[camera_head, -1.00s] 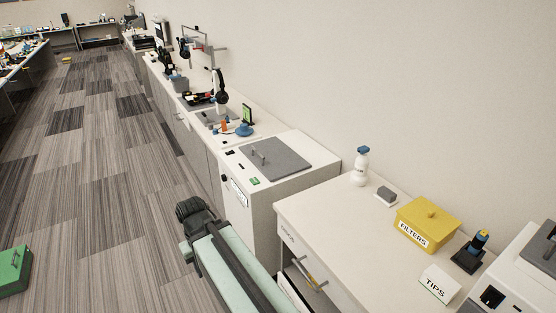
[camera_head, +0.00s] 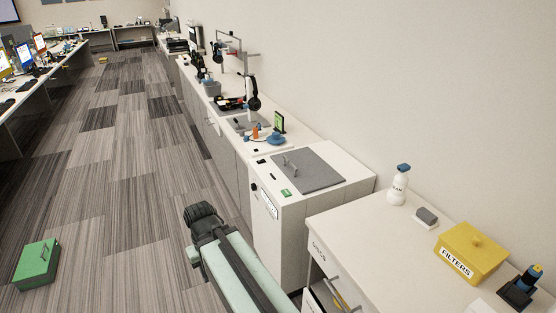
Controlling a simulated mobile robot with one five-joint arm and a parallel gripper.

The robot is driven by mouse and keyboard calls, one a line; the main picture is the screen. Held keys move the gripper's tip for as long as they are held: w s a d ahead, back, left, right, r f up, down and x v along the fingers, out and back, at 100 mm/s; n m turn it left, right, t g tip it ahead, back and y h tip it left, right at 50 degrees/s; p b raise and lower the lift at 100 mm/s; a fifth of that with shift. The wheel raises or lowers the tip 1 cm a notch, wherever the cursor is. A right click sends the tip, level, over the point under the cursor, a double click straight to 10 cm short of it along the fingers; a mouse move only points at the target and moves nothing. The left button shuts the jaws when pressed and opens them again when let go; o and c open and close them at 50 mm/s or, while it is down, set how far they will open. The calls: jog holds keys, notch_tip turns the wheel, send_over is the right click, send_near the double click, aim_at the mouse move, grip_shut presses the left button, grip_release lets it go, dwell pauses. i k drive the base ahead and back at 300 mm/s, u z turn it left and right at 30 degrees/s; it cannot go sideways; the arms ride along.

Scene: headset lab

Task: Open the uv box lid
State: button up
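The UV box appears to be the white floor-standing cabinet (camera_head: 287,222) against the wall, right of centre. Its grey lid (camera_head: 312,176) lies flat and shut on top, with a raised handle (camera_head: 290,166) near its left side. A green label or button shows on the front part of the top. My gripper (camera_head: 201,212) is at the end of my pale green arm, over the floor to the left of the cabinet and apart from it. Its fingers are dark and seen from behind, so their opening is hidden.
A counter with a sink (camera_head: 242,124) and a headset on a stand (camera_head: 253,94) runs behind the cabinet. A nearer counter (camera_head: 370,240) has an open drawer (camera_head: 325,297), a white bottle (camera_head: 399,186) and a yellow filters box (camera_head: 474,252).

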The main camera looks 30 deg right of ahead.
aim_at(308, 171)
jog(key=i, duration=1.05)
jog(key=z, duration=0.05)
